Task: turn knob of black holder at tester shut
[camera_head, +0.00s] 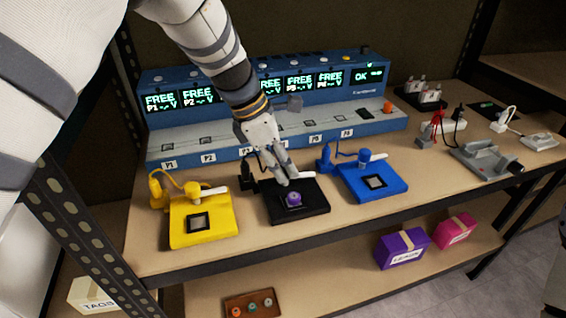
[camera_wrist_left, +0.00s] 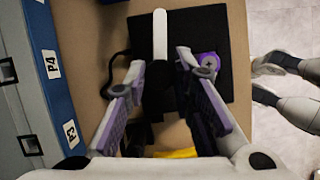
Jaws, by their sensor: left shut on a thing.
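The black holder (camera_head: 297,211) lies flat on the bench between a yellow and a blue holder. A purple round piece (camera_head: 293,199) sits on its square seat, and also shows in the wrist view (camera_wrist_left: 208,62). My left gripper (camera_head: 282,178) is at the holder's back side, its fingers shut on the dark knob (camera_wrist_left: 157,102), which they largely hide in the head view. The white lever (camera_wrist_left: 160,32) of the knob points away between the fingertips in the wrist view. White jointed parts (camera_wrist_left: 288,66), probably my right gripper, show at that view's right edge; their opening is unclear.
The blue tester (camera_head: 372,115) with lit displays stands behind the holders. The yellow holder (camera_head: 222,228) is to the left and the blue holder (camera_head: 388,186) close on the right. Grey devices (camera_head: 487,160) stand further right. The shelf's front edge (camera_head: 330,225) lies just before the holders.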

